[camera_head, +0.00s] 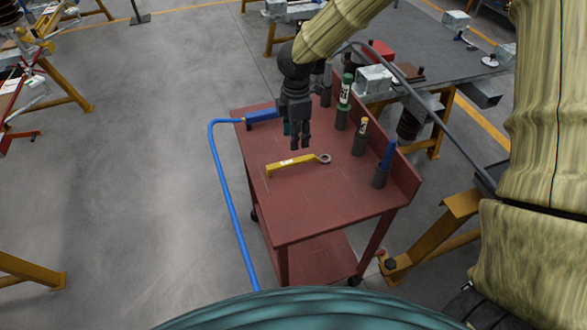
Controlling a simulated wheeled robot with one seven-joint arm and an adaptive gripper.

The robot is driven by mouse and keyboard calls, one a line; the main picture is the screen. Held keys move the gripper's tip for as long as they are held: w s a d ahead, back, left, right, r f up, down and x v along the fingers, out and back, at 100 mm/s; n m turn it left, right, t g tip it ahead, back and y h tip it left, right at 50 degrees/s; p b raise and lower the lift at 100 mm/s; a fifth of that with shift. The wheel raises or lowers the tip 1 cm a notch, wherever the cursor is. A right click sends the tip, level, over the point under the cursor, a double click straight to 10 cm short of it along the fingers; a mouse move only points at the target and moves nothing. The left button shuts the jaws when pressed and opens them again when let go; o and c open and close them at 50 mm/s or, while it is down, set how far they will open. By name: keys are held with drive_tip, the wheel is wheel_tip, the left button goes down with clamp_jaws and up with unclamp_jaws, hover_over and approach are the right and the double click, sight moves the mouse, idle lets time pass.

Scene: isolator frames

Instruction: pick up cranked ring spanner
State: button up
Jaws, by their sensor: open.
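A cranked ring spanner (294,162) with a yellow handle and a grey ring end lies on the red top of a trolley (318,210). Its ring end (324,158) points right and its bent yellow end points left. My gripper (297,142) is above the trolley top, fingers pointing down, a little behind and above the spanner in the picture. It is open and holds nothing that I can see. I cannot tell the exact height between the fingertips and the spanner.
A blue tool (262,115) lies at the back left, by a blue hose (226,180). The trolley's front top is clear.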

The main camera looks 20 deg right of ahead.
sight(293, 160)
drive_tip(key=shift+f, duration=3.25)
drive_tip(key=shift+w+a+f+p, duration=0.15)
drive_tip(key=shift+f+p, duration=0.1)
drive_tip(key=shift+f, duration=0.3)
drive_tip(key=shift+s+a+f+p, duration=0.1)
drive_tip(key=shift+f+p, duration=0.2)
drive_tip(key=shift+f, duration=0.3)
drive_tip(key=shift+w+a+f+p, duration=0.15)
drive_tip(key=shift+f+p, duration=0.1)
drive_tip(key=shift+f, duration=0.3)
drive_tip(key=shift+s+f, duration=0.1)
drive_tip(key=shift+f, duration=0.75)
clamp_jaws()
